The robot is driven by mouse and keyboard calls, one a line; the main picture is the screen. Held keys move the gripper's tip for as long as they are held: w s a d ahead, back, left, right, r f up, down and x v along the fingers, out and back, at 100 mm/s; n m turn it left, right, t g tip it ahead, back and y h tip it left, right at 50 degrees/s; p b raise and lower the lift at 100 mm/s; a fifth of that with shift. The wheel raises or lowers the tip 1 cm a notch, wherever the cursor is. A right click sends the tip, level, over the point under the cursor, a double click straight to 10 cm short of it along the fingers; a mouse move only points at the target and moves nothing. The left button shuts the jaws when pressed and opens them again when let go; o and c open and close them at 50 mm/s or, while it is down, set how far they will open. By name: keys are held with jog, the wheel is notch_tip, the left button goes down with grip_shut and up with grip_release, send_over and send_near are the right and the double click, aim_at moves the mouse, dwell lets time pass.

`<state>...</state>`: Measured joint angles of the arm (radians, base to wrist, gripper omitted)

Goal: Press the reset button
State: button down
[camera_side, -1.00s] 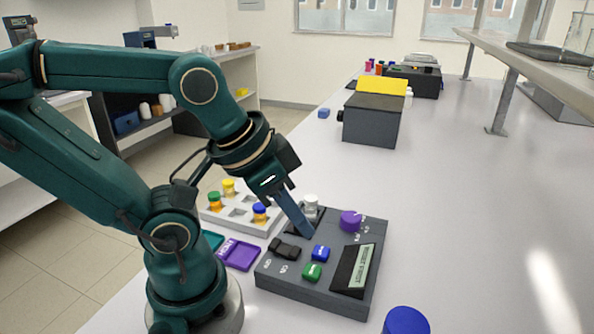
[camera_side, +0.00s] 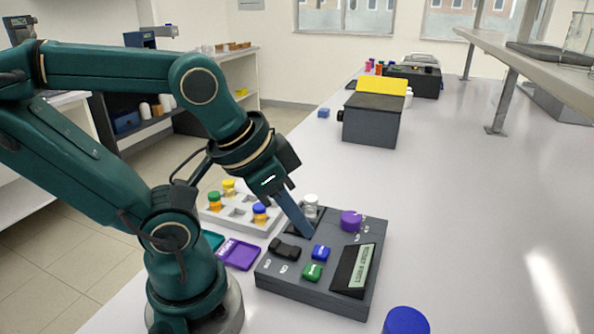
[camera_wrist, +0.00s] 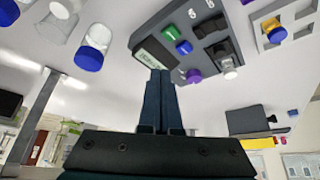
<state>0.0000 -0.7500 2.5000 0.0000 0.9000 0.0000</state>
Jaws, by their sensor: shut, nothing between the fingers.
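The grey control box (camera_side: 313,295) sits on the bench in front of my arm. It carries a blue button (camera_side: 321,253) and a green button (camera_side: 312,272); their labels are too small to read for sure. My gripper (camera_side: 309,235) is shut and empty, pointing down at the box, with its tips just behind the blue button. I cannot tell whether they touch anything. In the wrist view, the closed fingers (camera_wrist: 160,74) show with the blue button (camera_wrist: 184,47) and green button (camera_wrist: 170,33) beyond and to the right of the tips.
The box also has a purple knob (camera_side: 351,221), a black switch (camera_side: 285,249), a display (camera_side: 355,268) and a clear vial (camera_side: 311,203) at its back. A blue-capped container (camera_side: 406,321) stands in front.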

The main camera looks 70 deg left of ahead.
dwell(0.5)
jog(key=n+g+h, duration=0.2)
jog(key=n+h, duration=0.7)
jog(key=n, duration=0.4)
send_over(317, 246)
jog(key=shift+r, duration=0.1)
jog(key=shift+f, duration=4.45)
jog(key=shift+f, duration=0.15)
